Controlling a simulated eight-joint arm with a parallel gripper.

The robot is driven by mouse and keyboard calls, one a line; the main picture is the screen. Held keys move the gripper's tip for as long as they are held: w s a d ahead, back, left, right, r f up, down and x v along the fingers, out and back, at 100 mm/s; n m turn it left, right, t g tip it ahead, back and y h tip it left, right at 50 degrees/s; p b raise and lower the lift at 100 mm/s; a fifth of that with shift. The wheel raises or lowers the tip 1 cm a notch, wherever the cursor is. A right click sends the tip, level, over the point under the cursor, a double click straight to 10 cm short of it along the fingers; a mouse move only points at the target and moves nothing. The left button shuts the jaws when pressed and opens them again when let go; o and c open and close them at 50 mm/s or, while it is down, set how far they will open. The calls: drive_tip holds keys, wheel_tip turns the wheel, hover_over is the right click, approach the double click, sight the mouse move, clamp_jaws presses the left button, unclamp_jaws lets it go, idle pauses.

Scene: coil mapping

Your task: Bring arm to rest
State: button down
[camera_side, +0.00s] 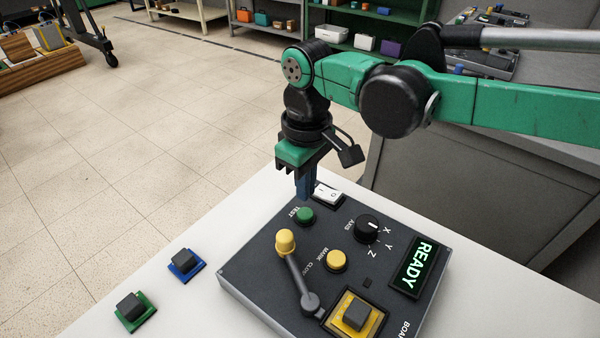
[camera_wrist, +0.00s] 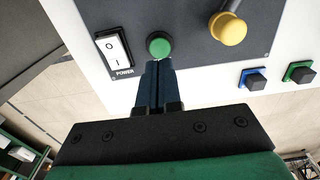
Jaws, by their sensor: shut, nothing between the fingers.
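My green and black arm reaches in from the right in the side view. My gripper (camera_side: 305,194) points down over the far edge of the dark control box (camera_side: 262,288), between the green TEST button (camera_side: 305,215) and the white power switch (camera_side: 327,194). Its two blue fingers are shut together and empty. In the wrist view the fingertips (camera_wrist: 158,64) show just short of the green button (camera_wrist: 160,47). The power switch (camera_wrist: 113,47) is to their left. I cannot tell whether the fingertips touch the button. The box display (camera_side: 419,267) reads READY.
The box also bears a yellow-knobbed lever (camera_side: 286,241), a yellow MARK button (camera_side: 336,260), a black axis knob (camera_side: 367,228) and a yellow socket with a dark block (camera_side: 357,315). Blue (camera_side: 186,264) and green (camera_side: 135,310) pieces with dark blocks sit on the white table's left part.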

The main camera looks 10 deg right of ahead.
sight(305, 213)
drive_tip(key=shift+f, duration=0.9)
drive_tip(key=shift+f, duration=0.15)
idle(1.3)
drive_tip(key=shift+f, duration=1)
drive_tip(key=shift+r, duration=3.2)
drive_tip(key=shift+d, duration=0.1)
